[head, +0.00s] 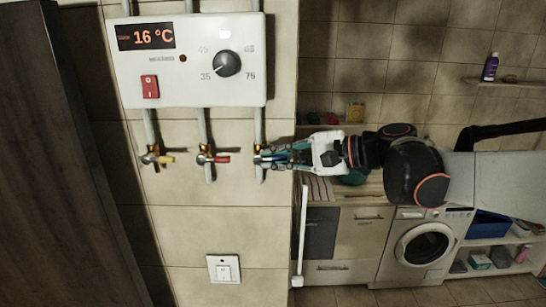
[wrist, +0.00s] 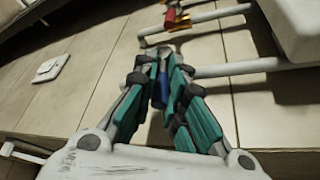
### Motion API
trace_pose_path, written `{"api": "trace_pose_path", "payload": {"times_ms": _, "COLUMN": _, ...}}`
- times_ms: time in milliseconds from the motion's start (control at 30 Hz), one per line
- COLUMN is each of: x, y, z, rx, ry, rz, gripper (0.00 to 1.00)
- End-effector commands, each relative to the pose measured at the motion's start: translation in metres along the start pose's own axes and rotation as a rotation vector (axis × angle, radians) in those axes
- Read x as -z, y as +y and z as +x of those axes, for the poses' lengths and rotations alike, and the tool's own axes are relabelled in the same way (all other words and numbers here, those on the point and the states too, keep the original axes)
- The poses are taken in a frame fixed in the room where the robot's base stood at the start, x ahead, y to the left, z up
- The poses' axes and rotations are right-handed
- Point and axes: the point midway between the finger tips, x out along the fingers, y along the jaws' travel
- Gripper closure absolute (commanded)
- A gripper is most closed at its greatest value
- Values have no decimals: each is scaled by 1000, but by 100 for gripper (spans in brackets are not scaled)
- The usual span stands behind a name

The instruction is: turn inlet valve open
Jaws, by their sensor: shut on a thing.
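A white heater box (head: 190,65) hangs on the tiled wall in the head view. Three pipes run down from it, each with a small valve: one with a yellow handle (head: 165,159), one with a red handle (head: 221,159), and the rightmost with a blue handle (wrist: 163,88). My gripper (head: 275,157) reaches in from the right at the rightmost pipe. In the wrist view its teal-padded fingers (wrist: 163,70) are shut on the blue handle, which lies between them. The fingers partly hide this valve. No label shows which valve is the inlet.
The heater has a display reading 16 °C (head: 146,36), a dial (head: 227,63) and a red switch (head: 150,87). A white wall switch (head: 223,268) sits below. A washing machine (head: 425,246) and counter stand at the right. The red-handled valve (wrist: 172,18) is close by.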

Motion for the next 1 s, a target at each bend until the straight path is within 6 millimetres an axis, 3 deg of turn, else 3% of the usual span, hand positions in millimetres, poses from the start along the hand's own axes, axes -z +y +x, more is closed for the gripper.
{"api": "trace_pose_path", "payload": {"times_ms": 600, "x": -11, "y": -14, "z": 1, "rx": -295, "ry": 211, "rz": -125, "gripper": 100}}
{"api": "trace_pose_path", "payload": {"times_ms": 1000, "x": -11, "y": -15, "z": 1, "rx": -363, "ry": 262, "rz": -152, "gripper": 100}}
